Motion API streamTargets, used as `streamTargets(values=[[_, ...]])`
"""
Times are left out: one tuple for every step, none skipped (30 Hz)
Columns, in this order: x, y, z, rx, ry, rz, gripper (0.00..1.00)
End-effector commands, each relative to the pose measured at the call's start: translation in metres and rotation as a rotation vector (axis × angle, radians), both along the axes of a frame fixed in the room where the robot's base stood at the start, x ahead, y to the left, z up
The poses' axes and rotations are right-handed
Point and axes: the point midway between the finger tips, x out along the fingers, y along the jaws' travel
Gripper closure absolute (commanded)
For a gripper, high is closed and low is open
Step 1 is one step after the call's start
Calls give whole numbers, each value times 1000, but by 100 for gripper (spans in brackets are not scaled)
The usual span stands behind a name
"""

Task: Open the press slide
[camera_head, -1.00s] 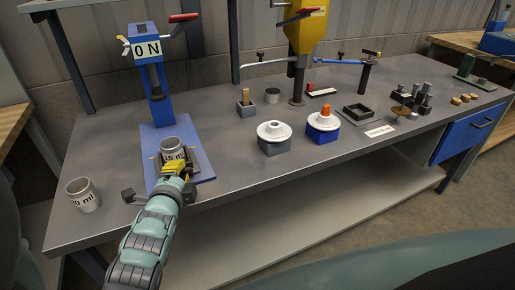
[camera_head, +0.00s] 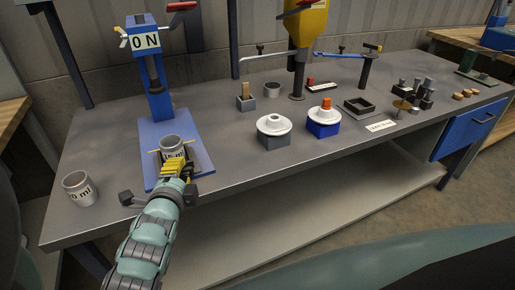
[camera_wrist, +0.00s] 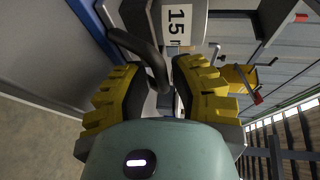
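The press (camera_head: 150,75) is blue, with an ON plate and a red lever, at the left of the bench. Its slide (camera_head: 200,160) is a dark tray low on the blue base plate, with a grey 15 ml cup (camera_head: 173,149) on it. The cup's label and the slide's front also show in the wrist view, with a dark bent handle (camera_wrist: 148,55). My gripper (camera_head: 176,170) is at the slide's front. Its yellow fingers (camera_wrist: 160,92) stand apart on either side of the handle's near end, with a narrow gap. The gripper hides part of the handle in the head view.
A second labelled cup (camera_head: 79,189) stands left of the press near the bench edge. Two white insulators on blocks (camera_head: 275,130) (camera_head: 323,121), a yellow machine (camera_head: 308,25) and small parts stand to the right. The bench front between is clear.

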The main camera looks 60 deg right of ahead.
Motion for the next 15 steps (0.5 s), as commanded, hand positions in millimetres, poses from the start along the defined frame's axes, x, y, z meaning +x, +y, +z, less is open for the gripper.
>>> streamTargets(values=[[0, 0, 0, -1, -1, 1, 75], [0, 0, 0, -1, -1, 1, 75], [0, 0, 1, -2, -1, 0, 75], [0, 0, 1, -2, -1, 0, 75], [0, 0, 1, -2, -1, 0, 75], [0, 0, 1, -2, -1, 0, 75], [0, 0, 1, -2, -1, 0, 75], [0, 1, 1, -2, -1, 0, 75], [-1, 2, 1, -1, -2, 0, 75], [-1, 3, 1, -1, -2, 1, 75], [-2, 4, 1, 0, -1, 1, 75], [-4, 7, 2, 0, -3, 1, 75], [-6, 10, 3, 0, -4, 1, 75], [-8, 12, 4, -1, -4, 1, 75], [-11, 16, 5, -2, -4, 0, 75]])
